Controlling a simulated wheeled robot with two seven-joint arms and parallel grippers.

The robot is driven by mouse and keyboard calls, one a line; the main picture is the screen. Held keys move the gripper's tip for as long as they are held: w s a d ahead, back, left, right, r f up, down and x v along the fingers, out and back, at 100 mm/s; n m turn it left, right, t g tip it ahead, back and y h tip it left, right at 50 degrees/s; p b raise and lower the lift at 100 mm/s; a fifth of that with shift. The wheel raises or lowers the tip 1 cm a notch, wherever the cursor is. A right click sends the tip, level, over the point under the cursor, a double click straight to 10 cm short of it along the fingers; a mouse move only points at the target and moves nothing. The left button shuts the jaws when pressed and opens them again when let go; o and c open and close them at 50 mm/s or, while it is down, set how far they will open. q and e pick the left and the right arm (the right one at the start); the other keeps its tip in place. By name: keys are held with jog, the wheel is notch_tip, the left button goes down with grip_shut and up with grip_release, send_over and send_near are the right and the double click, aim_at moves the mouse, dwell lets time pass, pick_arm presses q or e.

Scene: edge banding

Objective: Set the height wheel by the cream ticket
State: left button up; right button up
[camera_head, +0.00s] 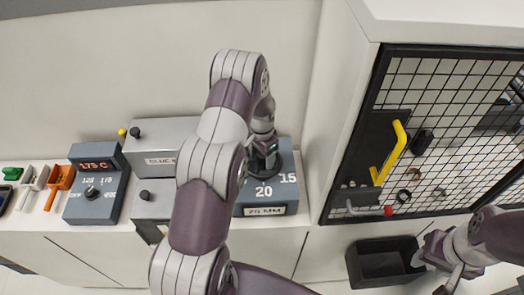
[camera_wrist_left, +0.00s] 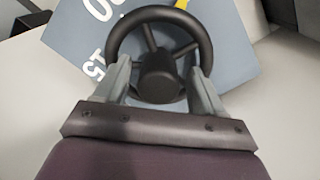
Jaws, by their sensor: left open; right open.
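The height wheel is a black spoked handwheel (camera_wrist_left: 160,18) on a blue-grey panel (camera_head: 284,158) marked 15 and 20. In the head view my left arm and gripper cover most of it. My left gripper (camera_head: 264,160) is over the wheel. In the left wrist view its open fingers (camera_wrist_left: 160,80) stand either side of the hub, by the near part of the rim; contact is unclear. A small plate reading 25 MM (camera_head: 265,211) is on the panel's front edge. I cannot make out a separate cream ticket. My right gripper (camera_head: 440,258) is open at the lower right.
A 175 C heater box with a knob (camera_head: 92,193) stands left, beside orange, white and green items (camera_head: 60,177). A grey box labelled glue (camera_head: 150,160) is partly behind my left arm. A mesh-fronted cabinet (camera_head: 435,85) and black bin (camera_head: 380,262) are right.

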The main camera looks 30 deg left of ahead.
pick_arm(q)
jog(key=shift+s, duration=0.1)
jog(key=shift+c, duration=0.6)
jog(key=shift+d, duration=0.1)
jog(key=c, duration=0.9)
